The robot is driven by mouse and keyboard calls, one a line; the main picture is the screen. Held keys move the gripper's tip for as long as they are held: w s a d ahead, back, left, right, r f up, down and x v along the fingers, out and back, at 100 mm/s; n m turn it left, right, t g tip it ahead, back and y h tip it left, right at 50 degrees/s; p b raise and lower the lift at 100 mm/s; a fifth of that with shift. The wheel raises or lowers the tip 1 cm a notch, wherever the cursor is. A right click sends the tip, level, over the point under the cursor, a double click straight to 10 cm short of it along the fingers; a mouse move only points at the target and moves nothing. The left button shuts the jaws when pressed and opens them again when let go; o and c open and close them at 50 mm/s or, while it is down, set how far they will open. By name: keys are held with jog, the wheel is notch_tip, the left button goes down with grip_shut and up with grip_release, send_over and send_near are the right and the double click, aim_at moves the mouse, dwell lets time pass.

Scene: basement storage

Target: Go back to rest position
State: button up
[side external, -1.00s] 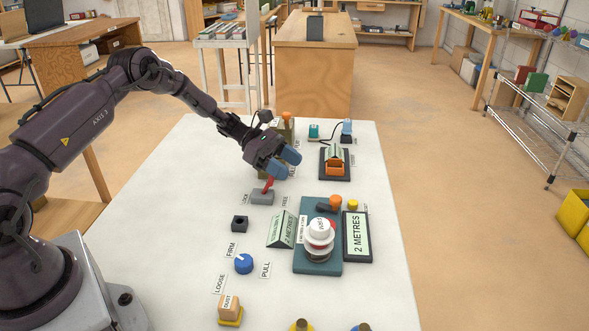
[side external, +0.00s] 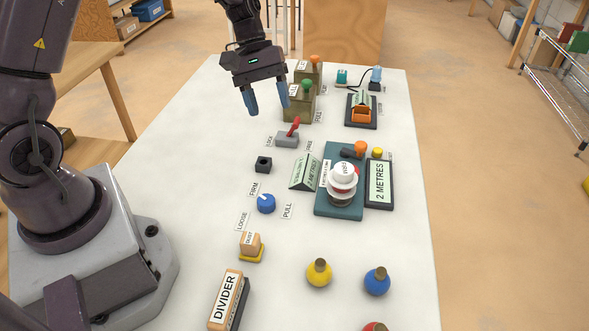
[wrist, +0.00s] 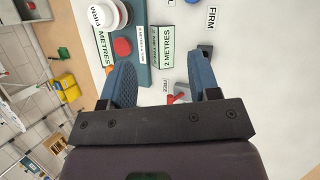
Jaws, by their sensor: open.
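My gripper (side external: 268,98) is open and empty, with its two blue fingers pointing down above the far left part of the white table (side external: 150,185). Nothing sits between the fingers. A grey switch box with a red lever (side external: 291,129) lies below and to the right of the fingers. In the wrist view the open fingers of my gripper (wrist: 160,90) frame the table top, and the red lever (wrist: 181,97) shows close to one finger.
Olive blocks with green and orange knobs (side external: 300,105) stand just right of my gripper. A teal base (side external: 338,207) with a white-capped device, a "2 METRES" sign (side external: 379,183), a blue knob (side external: 266,203) and a DIVIDER block (side external: 225,299) stand nearer. The table's left strip is clear.

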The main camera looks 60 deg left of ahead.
jog(key=s+d+r+m+t+y, duration=0.2)
jog(key=s+r+m, duration=0.3)
jog(key=s+r, duration=0.3)
jog(key=s+d+r+m+t+y, duration=0.3)
jog(key=s+r+m+t, duration=0.1)
jog(key=s+r, duration=0.4)
jog(key=shift+s+d+r+m+y, duration=0.25)
jog(key=shift+s+r+m+y, duration=0.2)
jog(key=shift+s, duration=0.6)
dwell(0.7)
